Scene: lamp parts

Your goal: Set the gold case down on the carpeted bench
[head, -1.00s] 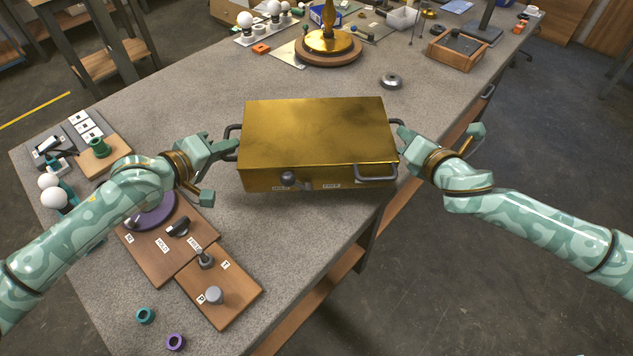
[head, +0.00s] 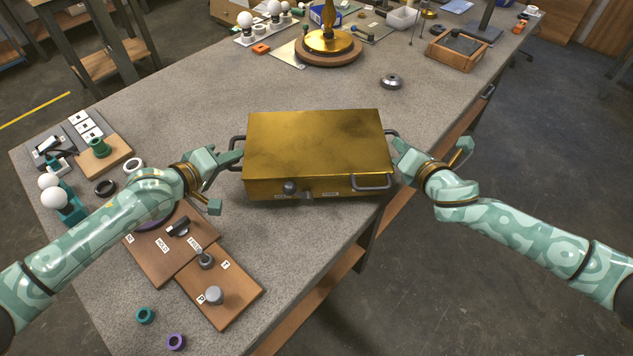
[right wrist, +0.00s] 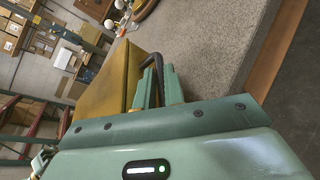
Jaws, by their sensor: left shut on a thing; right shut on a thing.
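The gold case (head: 318,150) is level, over the middle of the grey speckled carpeted bench (head: 300,235). It has dark side handles, a front handle, a dark knob and small labels on its front. My left gripper (head: 236,156) is shut on the left side handle. My right gripper (head: 396,150) is shut on the right side handle. In the right wrist view the fingers (right wrist: 158,88) close around the dark handle (right wrist: 152,64) beside the gold case (right wrist: 112,88). The underside is hidden, so I cannot tell whether the case touches the bench.
Wooden boards (head: 218,287) with knobs lie at the front left. White bulbs (head: 52,190) and rings stand at the left edge. A gold lamp base (head: 328,45) and a metal disc (head: 391,82) are behind the case. The bench's right edge is close to the case.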

